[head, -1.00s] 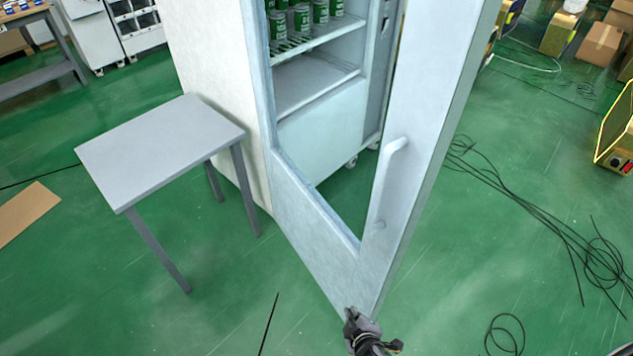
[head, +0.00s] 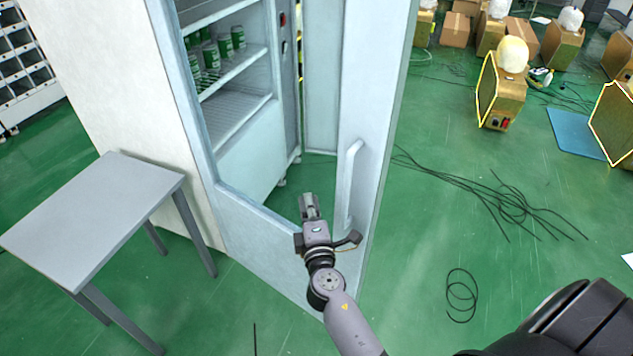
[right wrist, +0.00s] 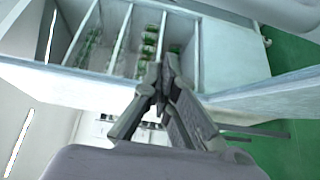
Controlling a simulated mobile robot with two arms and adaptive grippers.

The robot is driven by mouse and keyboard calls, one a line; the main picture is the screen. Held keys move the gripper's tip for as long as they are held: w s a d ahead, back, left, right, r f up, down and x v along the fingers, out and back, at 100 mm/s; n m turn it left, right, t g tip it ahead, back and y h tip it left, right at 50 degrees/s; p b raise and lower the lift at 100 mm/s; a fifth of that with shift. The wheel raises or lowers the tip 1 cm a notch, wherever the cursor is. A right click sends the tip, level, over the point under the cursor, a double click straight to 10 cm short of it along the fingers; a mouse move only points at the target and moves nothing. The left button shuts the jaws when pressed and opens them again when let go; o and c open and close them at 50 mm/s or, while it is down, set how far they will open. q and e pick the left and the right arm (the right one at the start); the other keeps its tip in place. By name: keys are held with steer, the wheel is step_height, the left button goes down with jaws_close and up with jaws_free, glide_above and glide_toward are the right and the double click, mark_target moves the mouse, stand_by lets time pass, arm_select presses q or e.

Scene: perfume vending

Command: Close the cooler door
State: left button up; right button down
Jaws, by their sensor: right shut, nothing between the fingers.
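The white cooler (head: 95,90) stands at the upper left with its door (head: 383,100) swung open toward me. The door is a pale frame around a large opening, through which green cans on the shelves show. A white vertical handle (head: 349,185) is on the door's right side. My right gripper (head: 308,197) is shut and empty, in front of the door opening, left of the handle; I cannot tell whether it touches the door. The right wrist view shows its closed fingers (right wrist: 165,80) pointing toward the cooler shelves (right wrist: 125,40). My left gripper is not in view.
A small grey table (head: 95,210) stands left of the cooler. Black cables (head: 500,195) lie on the green floor to the right of the door. Brown boxes and speaker-like crates (head: 503,95) stand at the upper right.

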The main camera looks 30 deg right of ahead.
mark_target(314, 173)
steer(key=w+d+p, duration=0.1)
steer(key=w+d, duration=0.3)
steer(key=shift+d, duration=0.15)
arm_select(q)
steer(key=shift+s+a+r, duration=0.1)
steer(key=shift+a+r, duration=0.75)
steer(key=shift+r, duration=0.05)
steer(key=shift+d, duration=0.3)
